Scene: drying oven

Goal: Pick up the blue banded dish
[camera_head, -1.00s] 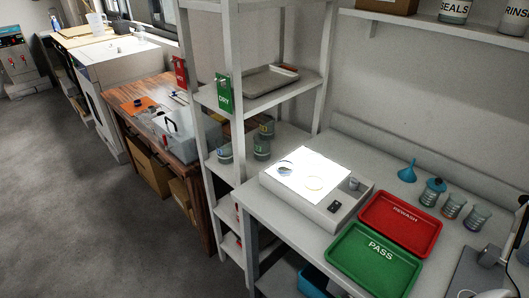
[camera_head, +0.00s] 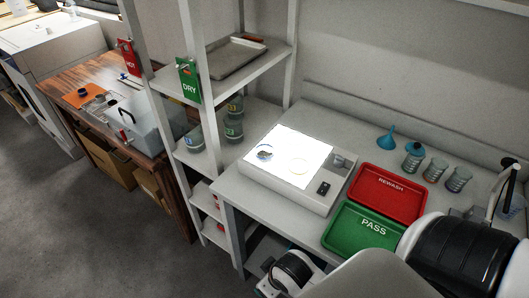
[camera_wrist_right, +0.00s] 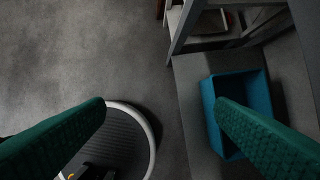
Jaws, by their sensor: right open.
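The blue banded dish (camera_head: 264,153) lies on the left part of the bright white light panel (camera_head: 283,148), on top of the light box on the bench. It looks clear with a blue and dark edge; details are washed out by the glare. A yellow banded dish (camera_head: 299,165) lies to its right on the same panel. My right gripper (camera_wrist_right: 160,112) shows in the right wrist view as two green fingers spread wide with nothing between them, above the floor. The dish is not in that view. My left gripper is in neither current view.
The green PASS tray (camera_head: 365,230) and red REWASH tray (camera_head: 390,192) lie right of the light box. Several small jars and a blue funnel (camera_head: 387,136) stand behind. A shelf post (camera_head: 228,225) rises at left. A blue bin (camera_wrist_right: 208,112) sits low.

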